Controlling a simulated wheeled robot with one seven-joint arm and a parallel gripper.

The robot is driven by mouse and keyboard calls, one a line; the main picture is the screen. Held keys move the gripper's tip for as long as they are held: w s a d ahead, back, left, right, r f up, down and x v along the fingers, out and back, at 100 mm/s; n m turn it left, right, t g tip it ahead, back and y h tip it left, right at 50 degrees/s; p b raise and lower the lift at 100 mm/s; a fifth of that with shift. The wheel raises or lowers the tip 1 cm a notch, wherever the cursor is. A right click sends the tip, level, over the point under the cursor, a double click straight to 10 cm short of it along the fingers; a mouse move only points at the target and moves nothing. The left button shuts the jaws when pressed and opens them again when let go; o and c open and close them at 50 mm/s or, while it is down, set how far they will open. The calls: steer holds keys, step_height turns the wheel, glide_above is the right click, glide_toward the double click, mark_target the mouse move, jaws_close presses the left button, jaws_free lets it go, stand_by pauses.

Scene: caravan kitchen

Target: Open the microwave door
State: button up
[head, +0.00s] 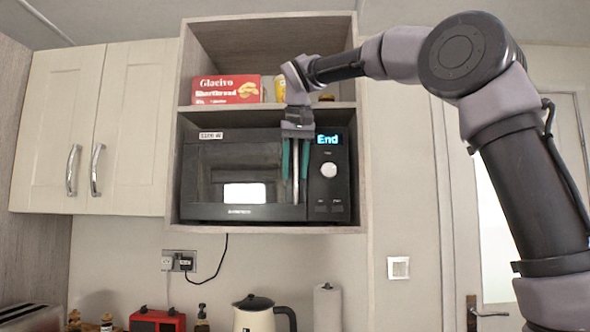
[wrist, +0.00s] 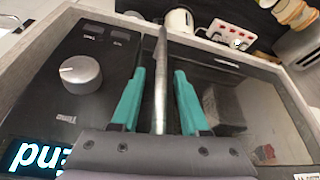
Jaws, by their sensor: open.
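The black microwave (head: 235,212) sits in an open shelf compartment, and its dark door (head: 215,165) looks shut. Its vertical silver handle (head: 296,192) is at the door's right side, beside the control panel with a lit "End" display (head: 328,139) and a round knob (head: 328,170). My gripper (head: 295,176) reaches down in front of the handle with its teal fingers apart. In the wrist view, the handle (wrist: 161,95) runs between the two open fingers of my gripper (wrist: 160,74), with a gap visible on both sides. The fingers hide part of the door's right edge.
The wooden shelf frame (head: 362,190) closely surrounds the microwave. A red shortbread box (head: 226,89) stands on the shelf above. Closed cupboards (head: 125,130) are to the left. A kettle (head: 254,315), paper roll (head: 327,305) and red toaster-like item (head: 157,320) stand below.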

jaws_close()
stand_by(1.4)
